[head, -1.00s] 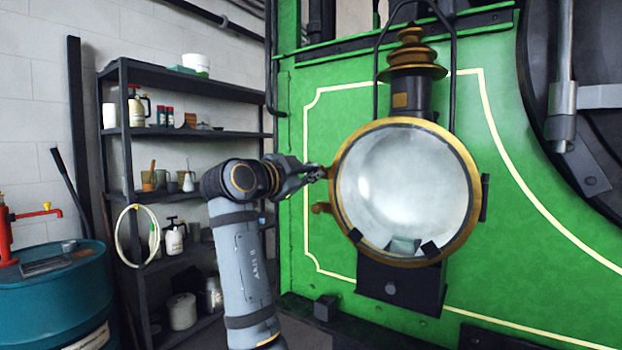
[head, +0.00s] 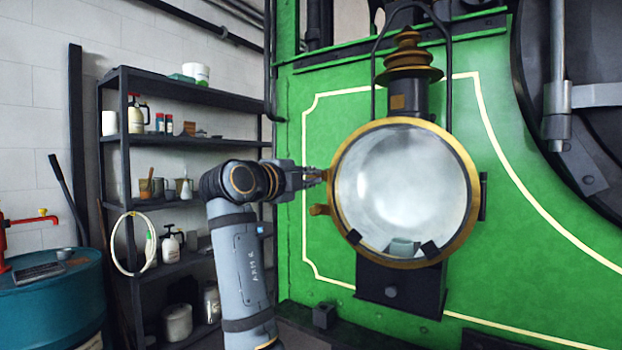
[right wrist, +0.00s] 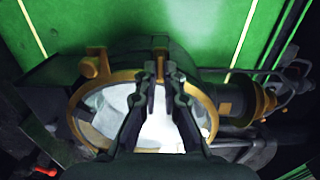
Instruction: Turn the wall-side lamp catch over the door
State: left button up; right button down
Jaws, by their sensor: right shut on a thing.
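The right gripper is shut on this catch, coming in from the left. In the right wrist view its fingers (right wrist: 160,82) reach over the lamp rim to the brass catch (right wrist: 160,44). A second brass knob (head: 319,210) sits lower on the same side, apart from the fingers. My left gripper is out of view.
A dark shelf rack (head: 190,80) with jars and bottles stands at the left wall. A teal drum (head: 50,310) with a red pump is at the lower left. The lamp's wire handle (head: 452,70) arches above it. The green panel (head: 530,280) lies close behind.

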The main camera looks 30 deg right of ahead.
jog(key=shift+r, duration=0.1)
dwell(0.4)
jog(key=c, duration=1.5)
grip_release()
jog(key=shift+s+a, duration=0.1)
jog(key=shift+a, duration=0.4)
jog(key=v, duration=0.6)
jog(key=shift+a, duration=0.15)
